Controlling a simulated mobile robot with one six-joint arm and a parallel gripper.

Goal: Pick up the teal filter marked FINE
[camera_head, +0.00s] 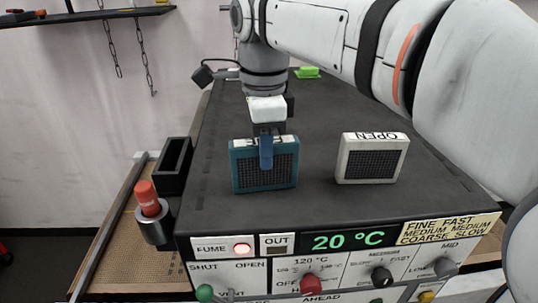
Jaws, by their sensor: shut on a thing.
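The teal filter (246,178) stands upright on the dark top of the machine, its black mesh face toward me. My gripper (266,150) is above it with the jaws shut on its top edge; a blue finger hangs down in front of the mesh. The label on its top is mostly covered by the gripper, and I cannot read it. I cannot tell whether its lower edge touches the surface. A white filter (370,160) marked OPEN stands upright to the right, apart from my gripper.
The machine's dark top (330,210) is clear around the filters. A control panel (340,270) with knobs and a 20 °C display runs along its front. An empty black bin (173,165) and a red-capped item in a holder (152,228) are at left. A green object (307,72) lies behind.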

